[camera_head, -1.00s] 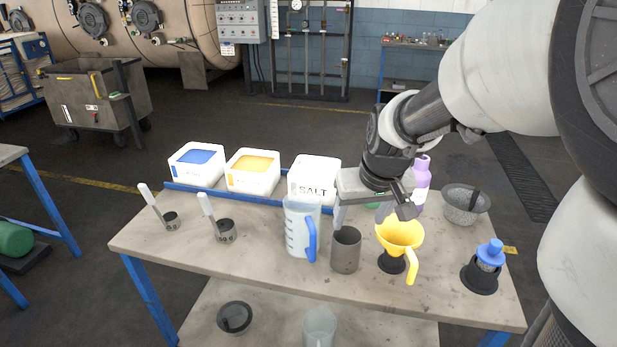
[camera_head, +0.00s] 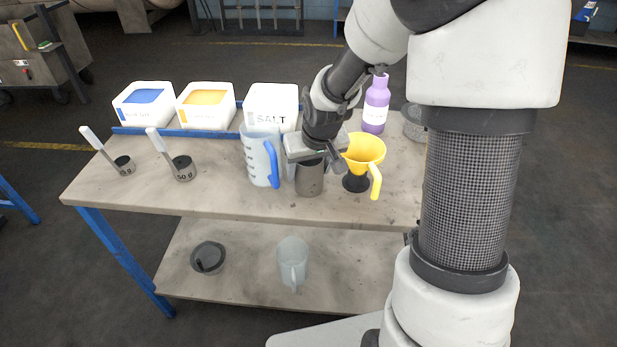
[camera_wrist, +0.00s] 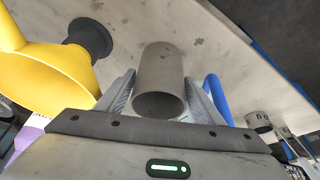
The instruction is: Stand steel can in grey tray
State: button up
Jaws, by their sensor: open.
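The steel can (camera_head: 309,181), a plain grey cylinder, stands upright on the bench top. It lies between the blue-handled measuring jug and the yellow funnel. My gripper (camera_head: 314,166) is low over the can, its body covering the can's top. In the wrist view the can (camera_wrist: 159,75) sits between the two spread fingers of my gripper (camera_wrist: 158,96); the fingers are open, and whether either touches it is unclear. I cannot make out a grey tray in these views.
The clear jug (camera_head: 259,157) stands close left of the can, the yellow funnel (camera_head: 364,152) close right. A purple bottle (camera_head: 375,105) is at back right. The front bench strip is clear.

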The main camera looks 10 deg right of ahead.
jog(key=shift+w+f, duration=0.2)
jog(key=shift+f, duration=0.2)
jog(key=shift+r, duration=0.1)
jog(key=c, duration=1)
